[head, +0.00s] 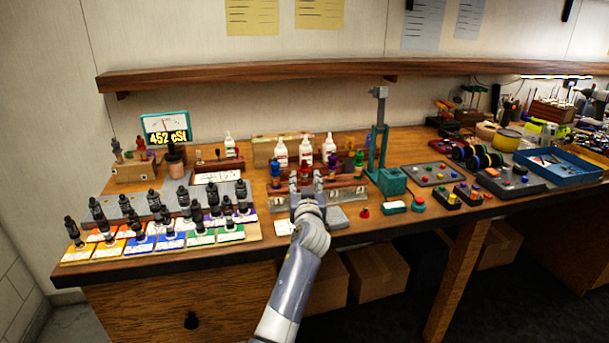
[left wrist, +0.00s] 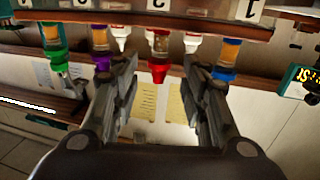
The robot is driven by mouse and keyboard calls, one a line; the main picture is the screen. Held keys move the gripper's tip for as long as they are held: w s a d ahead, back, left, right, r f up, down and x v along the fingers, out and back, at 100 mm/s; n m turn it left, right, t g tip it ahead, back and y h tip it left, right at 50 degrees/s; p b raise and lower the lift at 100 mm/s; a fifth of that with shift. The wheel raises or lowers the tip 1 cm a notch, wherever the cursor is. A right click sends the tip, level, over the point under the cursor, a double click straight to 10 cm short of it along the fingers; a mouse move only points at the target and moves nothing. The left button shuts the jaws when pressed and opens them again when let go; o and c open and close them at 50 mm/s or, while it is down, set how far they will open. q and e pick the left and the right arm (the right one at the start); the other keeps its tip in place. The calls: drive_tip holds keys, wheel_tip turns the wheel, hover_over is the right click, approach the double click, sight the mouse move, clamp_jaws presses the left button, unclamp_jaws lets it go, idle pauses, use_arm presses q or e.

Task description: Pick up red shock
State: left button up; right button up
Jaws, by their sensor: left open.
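The red shock (head: 306,171) stands in a wooden rack in the middle of the bench, partly hidden behind my left gripper in the head view. In the left wrist view, which is upside down, the red shock (left wrist: 158,68) shows between the two fingers with a gap on each side. My left gripper (head: 306,184) is open and empty, in front of the rack; its fingers also show in the left wrist view (left wrist: 163,84). A blue shock (left wrist: 228,57), a purple shock (left wrist: 100,45) and a green shock (left wrist: 52,40) stand in the same row. My right gripper is out of view.
White bottles (head: 281,152) stand behind the rack. A green press (head: 378,140) stands right of it. Several black shocks (head: 155,203) stand on coloured cards at left. A blue tray (head: 556,167) lies at right. A wooden shelf (head: 250,76) runs above.

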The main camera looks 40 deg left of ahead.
sight(305, 173)
use_arm(q)
drive_tip(key=shift+x, duration=2.25)
drive_tip(key=shift+f, duration=0.1)
drive_tip(key=c, duration=0.9)
